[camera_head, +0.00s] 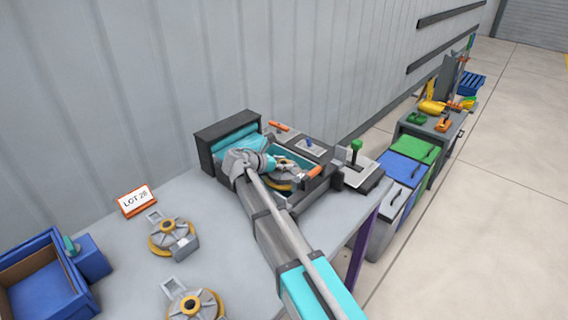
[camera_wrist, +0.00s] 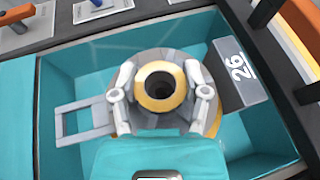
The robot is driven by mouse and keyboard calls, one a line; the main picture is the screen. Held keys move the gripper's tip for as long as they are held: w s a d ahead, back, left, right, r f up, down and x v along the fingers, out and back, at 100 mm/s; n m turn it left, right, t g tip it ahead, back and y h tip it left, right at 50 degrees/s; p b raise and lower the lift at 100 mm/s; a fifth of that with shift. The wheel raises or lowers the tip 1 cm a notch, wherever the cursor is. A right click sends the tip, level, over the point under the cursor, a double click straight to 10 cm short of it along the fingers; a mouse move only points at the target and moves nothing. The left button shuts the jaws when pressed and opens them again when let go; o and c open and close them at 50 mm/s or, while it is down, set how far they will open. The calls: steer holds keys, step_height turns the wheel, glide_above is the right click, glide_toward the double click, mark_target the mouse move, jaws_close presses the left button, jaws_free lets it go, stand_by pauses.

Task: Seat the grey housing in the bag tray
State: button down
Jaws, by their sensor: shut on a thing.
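The grey housing (camera_wrist: 160,69) has a yellow collar around a dark central hole, a flat grey loop handle to the left and a dark grey block marked 26 to the right. My gripper (camera_wrist: 160,84) is shut on it, one finger on each side of the collar. The housing is inside the teal-lined bag tray (camera_wrist: 72,76), within its walls. In the head view, the gripper (camera_head: 268,163) and housing (camera_head: 287,186) are over the tray's right part, partly hidden by my arm. I cannot tell whether the housing touches the tray floor.
Two similar housings lie on the grey table, one farther (camera_head: 172,238) and one nearer (camera_head: 193,303). A LOT 28 sign (camera_head: 137,201) and a blue bin (camera_head: 40,280) are at left. A device with a green knob (camera_head: 356,146) stands right of the tray. A wall is behind.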

mark_target(278, 170)
steer(key=shift+f+b, duration=1.55)
stand_by(0.8)
steer(key=shift+r+p, duration=4.1)
steer(key=shift+f+b, duration=0.35)
steer(key=shift+f+b, duration=0.35)
steer(key=shift+f, duration=0.05)
stand_by(0.8)
